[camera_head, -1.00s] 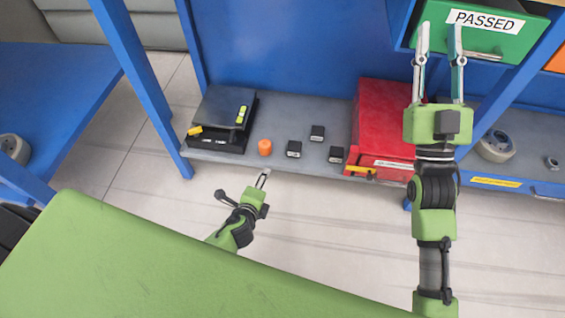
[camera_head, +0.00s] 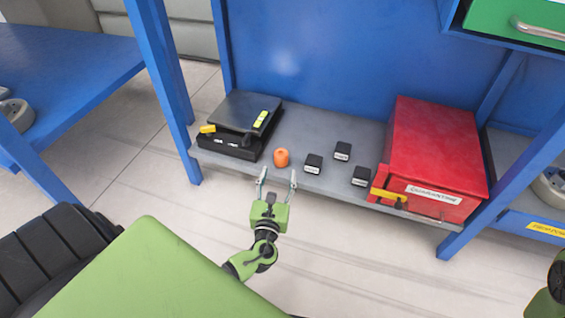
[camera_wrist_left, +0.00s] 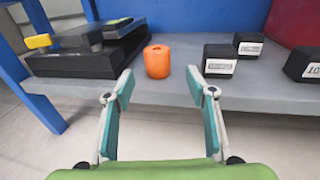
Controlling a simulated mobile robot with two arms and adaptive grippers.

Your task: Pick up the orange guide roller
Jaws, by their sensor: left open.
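The orange guide roller (camera_head: 281,157) stands upright on the grey shelf near its front edge. It also shows in the left wrist view (camera_wrist_left: 157,61), a short cylinder with a hole in its top. My left gripper (camera_head: 278,180) is open and empty, just in front of the shelf edge. Its two fingers point at the roller, which appears between and beyond the fingertips in the left wrist view (camera_wrist_left: 159,82). The fingers do not touch it. A piece of my right arm shows at the lower right corner; its gripper is out of view.
A black scale-like device (camera_head: 240,122) stands left of the roller. Several small black labelled blocks (camera_head: 313,164) lie to its right, then a red box (camera_head: 440,150) with a yellow latch. Blue posts (camera_head: 160,80) flank the shelf (camera_head: 330,185). The floor in front is clear.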

